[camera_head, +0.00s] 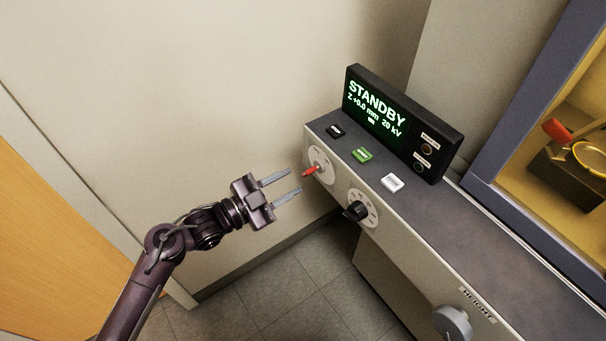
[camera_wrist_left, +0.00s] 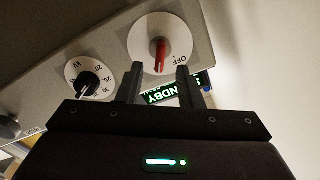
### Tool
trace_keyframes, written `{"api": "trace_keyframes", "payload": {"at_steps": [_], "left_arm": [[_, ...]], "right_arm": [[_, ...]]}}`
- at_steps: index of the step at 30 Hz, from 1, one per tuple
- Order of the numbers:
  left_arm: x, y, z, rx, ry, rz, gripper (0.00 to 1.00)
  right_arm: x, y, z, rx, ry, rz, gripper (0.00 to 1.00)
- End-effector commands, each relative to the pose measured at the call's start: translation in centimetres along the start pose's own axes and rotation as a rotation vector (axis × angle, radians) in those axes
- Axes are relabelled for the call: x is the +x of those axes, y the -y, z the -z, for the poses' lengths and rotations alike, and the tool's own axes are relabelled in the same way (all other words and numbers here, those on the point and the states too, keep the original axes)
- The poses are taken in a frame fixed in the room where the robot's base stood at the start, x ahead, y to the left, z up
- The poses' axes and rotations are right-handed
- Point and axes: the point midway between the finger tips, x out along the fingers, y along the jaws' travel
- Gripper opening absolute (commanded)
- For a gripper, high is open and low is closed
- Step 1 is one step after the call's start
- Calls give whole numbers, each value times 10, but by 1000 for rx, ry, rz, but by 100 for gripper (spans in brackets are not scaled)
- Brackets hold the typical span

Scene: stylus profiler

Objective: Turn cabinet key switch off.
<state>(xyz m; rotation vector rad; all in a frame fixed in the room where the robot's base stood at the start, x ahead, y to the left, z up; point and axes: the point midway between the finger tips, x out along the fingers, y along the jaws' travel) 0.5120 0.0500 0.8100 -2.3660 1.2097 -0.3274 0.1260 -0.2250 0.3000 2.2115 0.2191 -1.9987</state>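The key switch is a red key (camera_head: 311,170) on a round white dial (camera_head: 321,161) at the left end of the cabinet's front panel. In the left wrist view the red key (camera_wrist_left: 160,55) sits on its dial (camera_wrist_left: 178,32), which has an OFF mark at its lower right. My left gripper (camera_head: 287,184) is open and empty, a short way in front of the key. In the left wrist view its two fingers (camera_wrist_left: 159,80) point toward the key with a gap between them. Whether they touch the dial cannot be told there. My right gripper is not in view.
A black knob (camera_head: 355,211) on a second dial is right of the key. The cabinet top carries black, green (camera_head: 362,154) and white (camera_head: 392,182) buttons and a display (camera_head: 376,112) reading STANDBY. A HEIGHT knob (camera_head: 452,324) is lower right. A wall (camera_head: 200,90) stands behind.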

Motion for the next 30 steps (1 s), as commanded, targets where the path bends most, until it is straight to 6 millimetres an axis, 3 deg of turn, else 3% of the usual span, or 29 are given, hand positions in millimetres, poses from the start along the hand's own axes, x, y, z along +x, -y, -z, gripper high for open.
{"api": "trace_keyframes", "payload": {"at_steps": [3, 9, 20, 27, 30], "left_arm": [[21, 1, 1, -1, -2, 3, 33], [45, 1, 0, -1, 1, 3, 33], [50, 0, -1, -1, 4, 2, 33], [50, 0, -1, -1, 4, 2, 1], [50, 0, -1, -1, 4, 2, 0]], "right_arm": [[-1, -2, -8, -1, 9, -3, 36], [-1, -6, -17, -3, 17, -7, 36], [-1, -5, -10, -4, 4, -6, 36], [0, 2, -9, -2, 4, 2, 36], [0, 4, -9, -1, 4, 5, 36]]}}
